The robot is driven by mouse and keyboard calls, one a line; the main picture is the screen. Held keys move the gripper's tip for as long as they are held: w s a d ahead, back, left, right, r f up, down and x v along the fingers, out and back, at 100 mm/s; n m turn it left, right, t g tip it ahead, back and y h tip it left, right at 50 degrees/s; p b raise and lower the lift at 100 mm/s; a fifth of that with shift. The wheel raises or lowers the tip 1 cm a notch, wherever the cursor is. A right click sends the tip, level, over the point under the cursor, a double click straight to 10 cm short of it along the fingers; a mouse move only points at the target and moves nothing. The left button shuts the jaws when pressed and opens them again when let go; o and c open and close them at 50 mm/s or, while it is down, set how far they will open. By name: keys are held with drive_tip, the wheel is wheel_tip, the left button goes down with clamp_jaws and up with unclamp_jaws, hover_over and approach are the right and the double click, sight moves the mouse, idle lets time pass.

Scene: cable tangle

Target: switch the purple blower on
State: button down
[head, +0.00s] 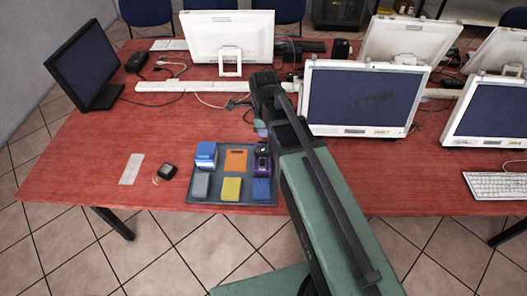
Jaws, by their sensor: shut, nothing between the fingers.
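The purple blower (263,167) is a small dark purple block in the back right place of a dark grey tray (231,207) on the red table. My gripper (262,149) shows only as a small dark shape below the bent end of my arm. It is shut and empty, over or right at the blower's far top edge. I cannot tell whether it touches. The blower's switch is too small to make out.
The tray also holds a blue-and-white block (206,154), an orange piece (236,160), and grey (200,186), yellow (231,189) and blue (262,190) blocks. A small black device (166,171) lies left. Monitors (358,97) and cables stand behind.

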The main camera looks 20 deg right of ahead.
sight(262, 163)
drive_tip(key=f+b, duration=1.4)
drive_tip(key=shift+a+f, duration=0.15)
drive_tip(key=shift+a, duration=0.15)
